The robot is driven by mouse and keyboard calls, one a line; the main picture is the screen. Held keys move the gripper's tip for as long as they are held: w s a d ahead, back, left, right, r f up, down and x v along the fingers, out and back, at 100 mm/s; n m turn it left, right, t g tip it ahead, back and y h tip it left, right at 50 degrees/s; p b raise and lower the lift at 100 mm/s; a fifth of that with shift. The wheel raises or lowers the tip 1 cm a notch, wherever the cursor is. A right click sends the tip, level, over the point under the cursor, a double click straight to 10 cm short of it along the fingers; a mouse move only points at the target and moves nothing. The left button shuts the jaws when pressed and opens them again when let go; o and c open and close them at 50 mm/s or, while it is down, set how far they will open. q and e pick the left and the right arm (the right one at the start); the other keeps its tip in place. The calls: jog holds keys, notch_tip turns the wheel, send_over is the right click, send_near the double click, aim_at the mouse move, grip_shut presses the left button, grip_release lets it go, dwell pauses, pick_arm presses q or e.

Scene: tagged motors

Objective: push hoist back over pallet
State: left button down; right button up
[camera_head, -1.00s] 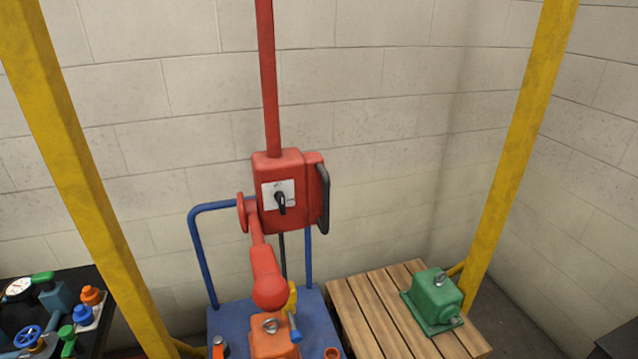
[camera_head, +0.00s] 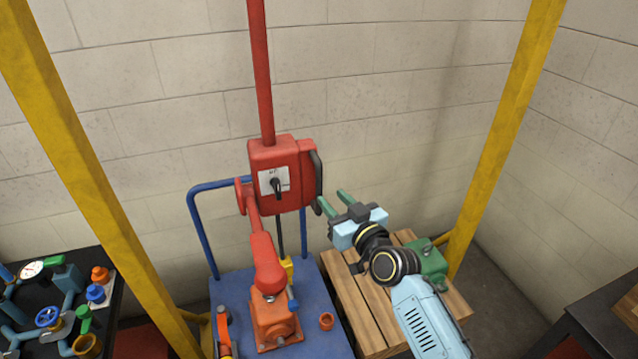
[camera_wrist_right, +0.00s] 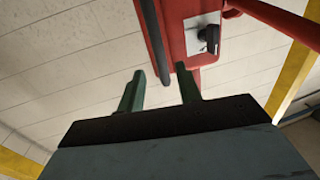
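The red hoist (camera_head: 282,172) hangs from a red pole above the blue cart, with a switch plate on its front and a black handle (camera_head: 317,178) on its right side. A red hook block (camera_head: 266,262) reaches down to an orange motor (camera_head: 275,318) on the cart; I cannot tell if they are joined. The slatted wooden pallet (camera_head: 350,300) is to the right, with a green motor (camera_head: 430,262) on it, partly behind my right arm. My right gripper (camera_head: 333,202) is open and empty beside the handle's lower end. In the right wrist view, the handle (camera_wrist_right: 152,40) appears between the fingertips (camera_wrist_right: 160,80).
The blue cart (camera_head: 225,300) has a raised rail. Yellow posts stand at left (camera_head: 75,160) and right (camera_head: 505,130). A black table (camera_head: 112,285) with valves and fittings is at left; a dark table (camera_head: 590,310) is at lower right. A block wall is behind.

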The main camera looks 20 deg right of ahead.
aim_at(321, 187)
jog(key=x, duration=0.7)
jog(key=shift+w, duration=0.15)
grip_shut()
